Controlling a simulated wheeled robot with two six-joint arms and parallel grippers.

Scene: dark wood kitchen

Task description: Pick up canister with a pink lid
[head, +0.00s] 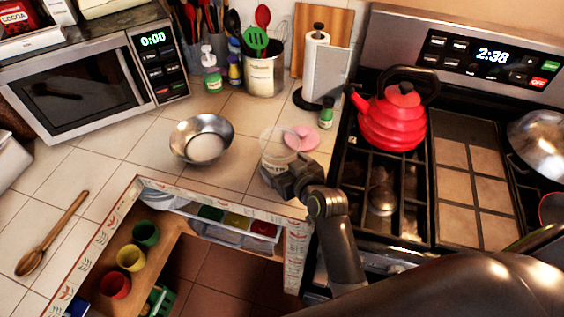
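A clear, pale canister (279,146) stands on the tiled counter, right of the metal bowl. A pink round lid (304,137) shows just behind and right of it, apparently lying flat on the counter. The canister's rim overlaps the lid in view, so I cannot tell if they touch. My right gripper (275,177) is at the front lower side of the canister and hides part of its base. Its fingers are dark and small here, so I cannot tell whether they are closed on it. My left gripper is not in view.
A metal bowl (202,139) stands left of the canister. A paper towel holder (318,70) and small green bottle (326,113) stand behind. A red kettle (391,120) is on the stove to the right. An open drawer with coloured cups (131,258) lies below the counter edge.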

